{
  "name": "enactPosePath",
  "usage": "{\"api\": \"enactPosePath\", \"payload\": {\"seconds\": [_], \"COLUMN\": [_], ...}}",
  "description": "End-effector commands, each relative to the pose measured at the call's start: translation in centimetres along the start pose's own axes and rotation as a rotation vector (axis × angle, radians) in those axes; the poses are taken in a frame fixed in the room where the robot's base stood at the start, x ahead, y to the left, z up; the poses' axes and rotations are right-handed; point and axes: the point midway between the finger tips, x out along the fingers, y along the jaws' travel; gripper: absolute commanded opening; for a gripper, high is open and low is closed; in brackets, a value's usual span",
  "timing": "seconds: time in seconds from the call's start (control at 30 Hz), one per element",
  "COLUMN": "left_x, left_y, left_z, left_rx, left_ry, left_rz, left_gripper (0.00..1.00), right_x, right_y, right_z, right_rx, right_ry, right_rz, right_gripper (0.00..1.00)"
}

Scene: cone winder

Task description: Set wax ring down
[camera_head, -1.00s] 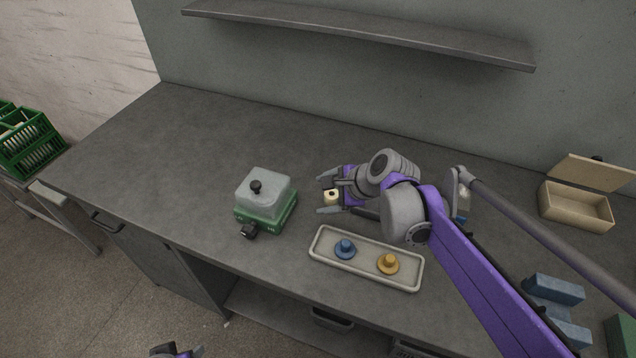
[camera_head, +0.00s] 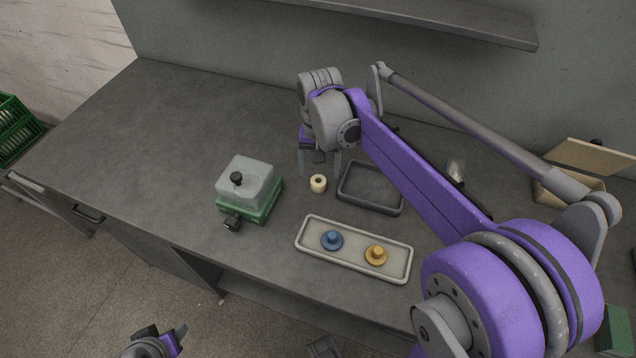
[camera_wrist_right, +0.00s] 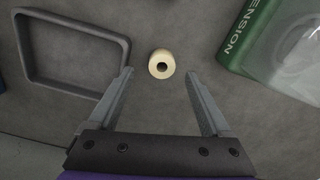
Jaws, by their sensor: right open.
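The wax ring (camera_head: 318,183) is a small cream ring standing on the grey worktop, between the green-based box and the dark tray. It also shows in the right wrist view (camera_wrist_right: 161,64), just beyond the fingertips and touching neither. My right gripper (camera_head: 320,172) is open and empty behind the ring; its two spread fingers show in the right wrist view (camera_wrist_right: 158,85). My left gripper (camera_head: 160,345) is only partly visible at the bottom edge, away from the worktop, and its jaws are unclear.
A green box with a clear cover (camera_head: 248,182) stands left of the ring. An empty dark tray (camera_head: 371,208) lies to its right. A pale tray (camera_head: 398,270) in front holds a blue piece (camera_head: 332,240) and a yellow piece (camera_head: 376,254). The worktop's left side is clear.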

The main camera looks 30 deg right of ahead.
Motion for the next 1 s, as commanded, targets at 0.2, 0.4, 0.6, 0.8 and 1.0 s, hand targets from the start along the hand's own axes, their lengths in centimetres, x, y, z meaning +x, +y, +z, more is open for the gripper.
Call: {"api": "enactPosePath", "payload": {"seconds": [0.2, 0.4, 0.6, 0.8, 1.0], "left_x": [0.2, 0.3, 0.3, 0.3, 0.3], "left_y": [0.0, 0.0, 0.0, 0.0, 0.0], "left_z": [0.2, 0.2, 0.2, 0.2, 0.2], "left_rx": [0.0, 0.0, 0.0, 0.0, 0.0], "left_ry": [-0.001, -0.001, -0.001, -0.001, -0.001], "left_rz": [0.0, 0.0, 0.0, 0.0, 0.0], "left_gripper": [0.5, 0.5, 0.5, 0.5, 0.5], "right_x": [3.4, 4.5, 4.5, 4.5, 4.5], "right_y": [-0.2, -0.2, -0.2, -0.2, -0.2], "right_z": [0.2, 0.2, 0.2, 0.2, 0.2], "right_rx": [0.001, 0.001, 0.001, 0.001, 0.001], "right_ry": [0.0, 0.0, 0.001, 0.0, 0.001], "right_rz": [-0.001, -0.001, -0.001, -0.001, -0.001], "right_gripper": [0.82, 0.82, 0.77, 0.41, 0.05]}}
